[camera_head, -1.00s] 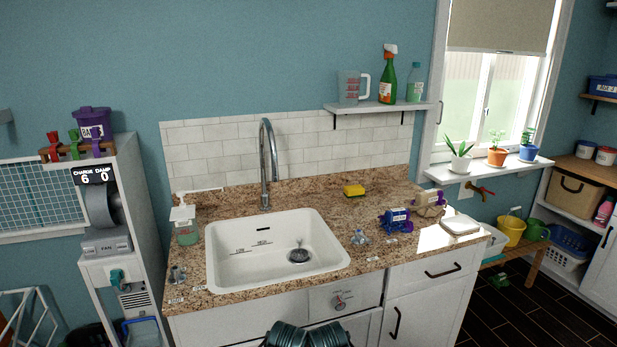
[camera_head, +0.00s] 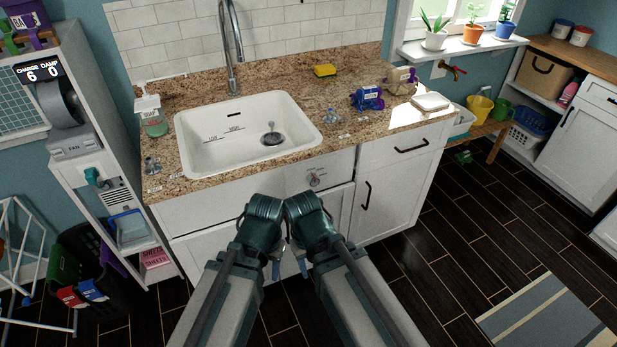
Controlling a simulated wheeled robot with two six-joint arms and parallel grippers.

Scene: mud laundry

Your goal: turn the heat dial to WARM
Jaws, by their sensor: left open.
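A small round dial (camera_head: 313,179) with a reddish pointer sits on the white front panel below the counter, right of the sink. Small labels surround it, too small to read, so I cannot tell its setting. My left gripper (camera_head: 276,267) is open, low in front of the sink cabinet. My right gripper (camera_head: 302,267) is close beside it; its jaws are mostly hidden by my wrist. Both are apart from the dial, below it in the picture. A teal knob (camera_head: 93,177) is on the white unit at left, under a FAN label.
The granite counter (camera_head: 345,145) holds the white sink (camera_head: 190,143), a soap dispenser (camera_head: 152,117), a yellow sponge (camera_head: 324,71) and a blue-purple item (camera_head: 367,98). A dark basket (camera_head: 95,270) stands at left.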

